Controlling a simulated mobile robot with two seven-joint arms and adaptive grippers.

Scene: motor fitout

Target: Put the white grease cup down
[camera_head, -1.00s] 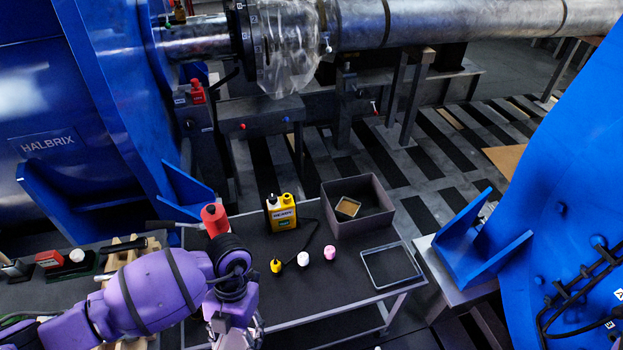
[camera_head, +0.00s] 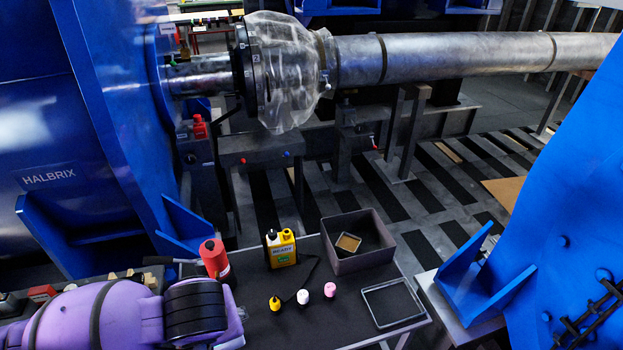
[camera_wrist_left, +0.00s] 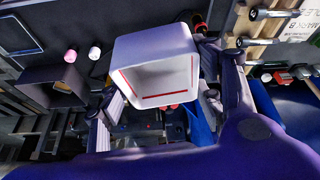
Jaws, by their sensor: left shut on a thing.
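In the left wrist view my left gripper (camera_wrist_left: 160,88) is shut on a white grease cup (camera_wrist_left: 153,48), with one finger on each side. The cup is squarish and hollow, its open end faces the camera, and a thin red line runs inside it. It appears held clear of any surface. In the head view my left arm comes in at the lower left over the table. The gripper and cup are hidden there, behind the arm or below the frame. My right gripper is not in view.
The dark table (camera_head: 330,330) holds a red bottle (camera_head: 215,259), a yellow can (camera_head: 281,249), a grey bin (camera_head: 335,262), a shallow tray (camera_head: 420,318), and small yellow (camera_head: 274,303), white (camera_head: 303,297) and pink (camera_head: 330,290) pieces. Bare tabletop lies in front of these small pieces.

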